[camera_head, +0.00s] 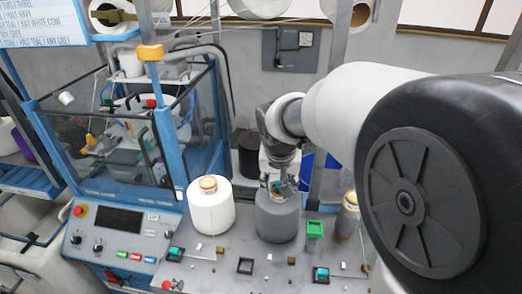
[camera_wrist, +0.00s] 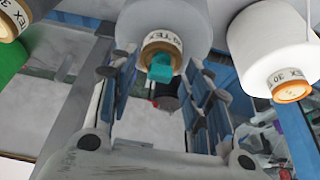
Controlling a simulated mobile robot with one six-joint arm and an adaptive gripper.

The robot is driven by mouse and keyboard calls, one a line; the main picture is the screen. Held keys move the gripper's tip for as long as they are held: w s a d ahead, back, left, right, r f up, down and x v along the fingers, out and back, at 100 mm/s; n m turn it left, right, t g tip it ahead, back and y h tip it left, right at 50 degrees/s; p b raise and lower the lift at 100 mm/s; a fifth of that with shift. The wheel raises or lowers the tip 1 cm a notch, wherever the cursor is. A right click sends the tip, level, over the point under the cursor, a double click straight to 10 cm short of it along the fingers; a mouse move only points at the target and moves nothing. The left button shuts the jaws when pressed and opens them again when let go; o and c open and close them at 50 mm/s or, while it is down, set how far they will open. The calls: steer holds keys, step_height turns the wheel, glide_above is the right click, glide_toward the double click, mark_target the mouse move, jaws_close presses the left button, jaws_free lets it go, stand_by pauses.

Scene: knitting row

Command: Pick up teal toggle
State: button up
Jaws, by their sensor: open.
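A small teal toggle (camera_wrist: 160,70) shows in the wrist view at the brown core end of a grey yarn cone (camera_wrist: 190,25). In the head view the teal toggle (camera_head: 277,187) is small, partly hidden by my gripper, at the top of the grey cone (camera_head: 276,218). My gripper (camera_head: 280,184) is above that cone. In the wrist view the fingers of my gripper (camera_wrist: 155,82) are spread, one on each side of the teal toggle, with nothing held between them. I cannot tell how far above the toggle the fingertips are.
A white yarn cone (camera_head: 211,210) stands left of the grey one, and a brown-topped cone (camera_head: 350,215) to the right. A green block (camera_head: 314,228) and teal pieces (camera_head: 321,273) (camera_head: 174,252) sit on the grey deck (camera_head: 225,268). A blue-framed glass enclosure (camera_head: 105,190) is at left.

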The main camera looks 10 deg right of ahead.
mark_target(280, 183)
steer(key=shift+s, duration=0.1)
steer(key=c, duration=0.7)
steer(key=shift+c, duration=0.2)
steer(key=shift+r, duration=0.15)
step_height(280, 183, up, 20)
steer(key=p, duration=0.1)
steer(key=shift+p, duration=0.4)
stand_by(0.4)
